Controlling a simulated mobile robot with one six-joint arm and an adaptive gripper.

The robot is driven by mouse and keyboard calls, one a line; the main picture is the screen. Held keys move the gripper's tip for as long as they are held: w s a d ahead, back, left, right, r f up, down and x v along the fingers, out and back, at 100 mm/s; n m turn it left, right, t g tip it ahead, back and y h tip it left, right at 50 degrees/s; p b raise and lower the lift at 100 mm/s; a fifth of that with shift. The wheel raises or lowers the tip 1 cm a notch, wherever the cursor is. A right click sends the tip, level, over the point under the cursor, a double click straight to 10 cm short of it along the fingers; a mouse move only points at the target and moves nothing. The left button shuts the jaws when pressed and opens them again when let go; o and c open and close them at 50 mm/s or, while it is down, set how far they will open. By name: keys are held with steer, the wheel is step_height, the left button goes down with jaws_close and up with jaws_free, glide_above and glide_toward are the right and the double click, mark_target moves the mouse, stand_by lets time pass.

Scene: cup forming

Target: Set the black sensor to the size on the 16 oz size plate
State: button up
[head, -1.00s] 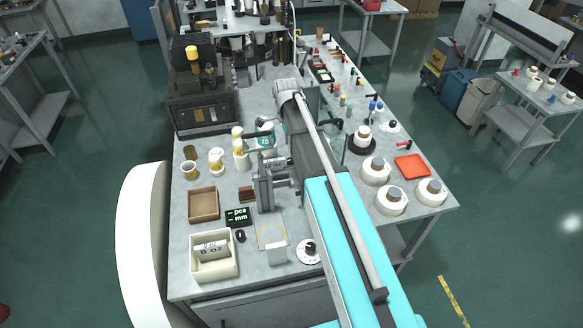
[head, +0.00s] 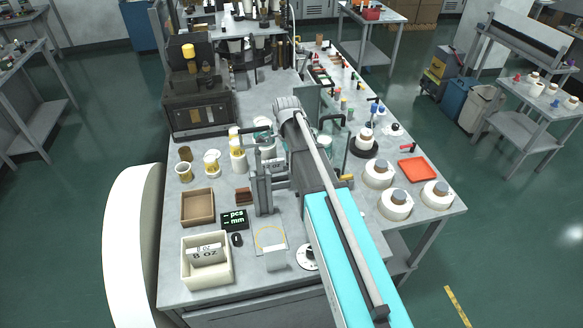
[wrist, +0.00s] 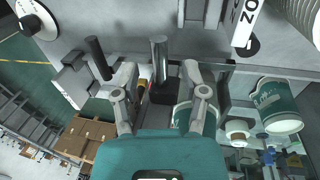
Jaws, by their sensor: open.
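In the wrist view my gripper (wrist: 160,76) is open, with one finger on each side of a silver post (wrist: 160,52). A black block (wrist: 164,92) at the post's lower end looks like the black sensor. I cannot tell whether the fingers touch it. A white size plate (wrist: 246,18) with "OZ" lettering is at the upper right, its number unclear. In the head view a white plate (head: 272,163) stands by the grey upright fixture (head: 263,192); its number is too small to read. My arm hides the gripper and the sensor there.
A cream bin (head: 206,279) at the front left holds an "8 OZ" plate (head: 207,253). A brown tray (head: 197,207), a black display (head: 235,219) and several cups stand nearby. A teal-printed cup (wrist: 277,104) is right of my gripper. White rolls (head: 394,204) stand at the table's right.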

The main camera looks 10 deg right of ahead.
steer(key=shift+s+f, duration=0.1)
steer(key=shift+f, duration=0.4)
steer(key=shift+b, duration=0.3)
jaws_close()
